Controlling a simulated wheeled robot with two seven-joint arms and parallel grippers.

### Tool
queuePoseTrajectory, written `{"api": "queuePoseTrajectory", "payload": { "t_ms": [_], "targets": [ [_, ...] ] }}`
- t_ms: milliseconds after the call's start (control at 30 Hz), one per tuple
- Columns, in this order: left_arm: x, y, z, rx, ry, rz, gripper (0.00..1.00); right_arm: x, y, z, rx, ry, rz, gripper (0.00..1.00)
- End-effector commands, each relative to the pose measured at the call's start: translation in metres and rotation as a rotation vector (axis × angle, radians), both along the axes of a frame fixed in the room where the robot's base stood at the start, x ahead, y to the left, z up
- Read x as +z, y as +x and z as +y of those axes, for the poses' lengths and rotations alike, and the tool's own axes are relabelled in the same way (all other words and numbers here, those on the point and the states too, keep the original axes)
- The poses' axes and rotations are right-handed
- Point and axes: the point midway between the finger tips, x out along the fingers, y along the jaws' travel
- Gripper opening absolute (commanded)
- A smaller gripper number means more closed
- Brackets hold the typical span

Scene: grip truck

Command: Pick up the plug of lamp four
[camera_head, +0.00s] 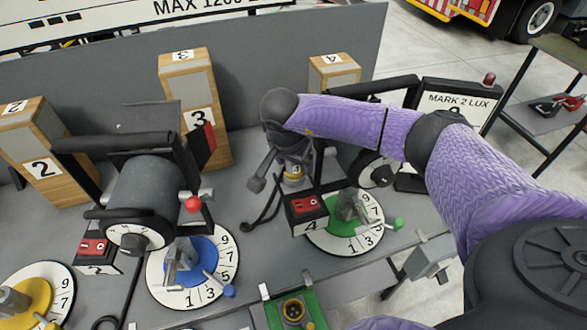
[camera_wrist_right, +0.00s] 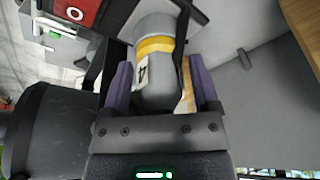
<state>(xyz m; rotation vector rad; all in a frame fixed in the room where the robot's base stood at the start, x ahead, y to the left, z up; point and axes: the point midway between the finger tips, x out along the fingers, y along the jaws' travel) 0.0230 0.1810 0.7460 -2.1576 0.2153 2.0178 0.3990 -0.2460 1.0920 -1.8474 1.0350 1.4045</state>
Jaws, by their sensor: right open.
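The plug of lamp four (camera_head: 294,172) stands at the middle of the bench, behind the red switch box marked 4 (camera_head: 306,207). In the right wrist view the plug (camera_wrist_right: 155,72) is a grey cylinder with a yellow band and a 4 label. My right gripper (camera_head: 275,172) reaches over it from the right. In the wrist view the open jaws (camera_wrist_right: 161,85) have purple pads, one on each side of the plug. I cannot tell whether either pad touches it. The gripper partly hides the plug in the head view. My left gripper is not in view.
A green dial (camera_head: 372,205) lies right of the switch box. Wooden blocks marked 2 (camera_head: 42,168), 3 (camera_head: 200,120) and 4 (camera_head: 333,60) stand behind. A green socket (camera_head: 275,315) is at the front edge.

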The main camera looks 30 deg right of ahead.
Motion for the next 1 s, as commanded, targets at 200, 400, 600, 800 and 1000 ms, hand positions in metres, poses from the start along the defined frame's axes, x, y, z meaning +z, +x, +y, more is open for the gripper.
{"api": "queuePoseTrajectory", "payload": {
  "t_ms": [200, 400, 600, 800, 1000],
  "targets": [
    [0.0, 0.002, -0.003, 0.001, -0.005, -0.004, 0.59, 0.0, 0.0, 0.0, 0.0, 0.0, 0.0, 0.71],
    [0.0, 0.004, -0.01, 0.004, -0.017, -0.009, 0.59, 0.0, 0.0, 0.0, 0.0, 0.0, 0.0, 0.29],
    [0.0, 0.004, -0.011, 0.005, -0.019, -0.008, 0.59, 0.0, 0.0, 0.0, 0.0, 0.001, -0.001, 0.0],
    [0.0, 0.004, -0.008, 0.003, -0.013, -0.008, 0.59, 0.001, 0.0, 0.0, 0.0, 0.001, -0.001, 0.0],
    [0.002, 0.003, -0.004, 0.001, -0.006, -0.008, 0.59, 0.027, 0.001, 0.0, 0.0, 0.0, -0.005, 0.0]
  ]
}}
